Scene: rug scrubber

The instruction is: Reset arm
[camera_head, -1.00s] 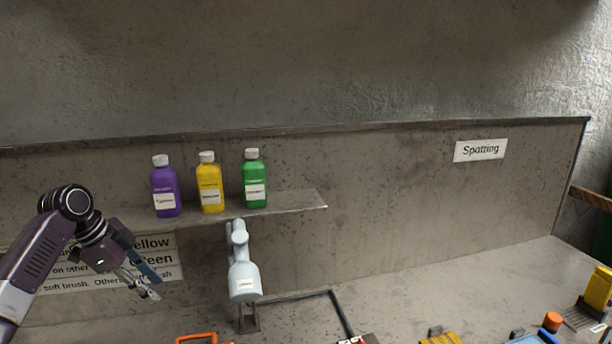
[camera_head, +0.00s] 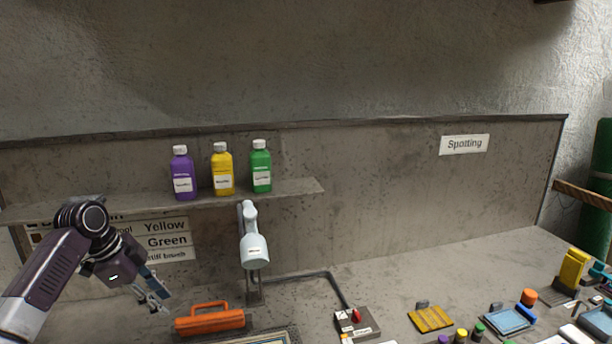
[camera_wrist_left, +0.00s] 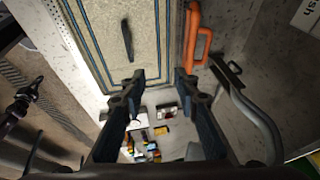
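My left gripper (camera_head: 158,301) is in front of the lower wall sign at the left of the head view, pointing down and to the right. In the left wrist view its two fingers (camera_wrist_left: 158,85) are spread apart with nothing between them. The gripper is above the bench, near the orange-handled tool (camera_head: 210,318), and touches nothing I can see. My right arm and gripper do not show in either view.
Purple (camera_head: 183,175), yellow (camera_head: 222,170) and green (camera_head: 261,167) bottles stand on the wall shelf (camera_head: 295,188). A pale-blue device (camera_head: 254,250) is below it. A striped rug (camera_wrist_left: 110,40) shows in the wrist view. Brushes and small caps crowd the bench's right side.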

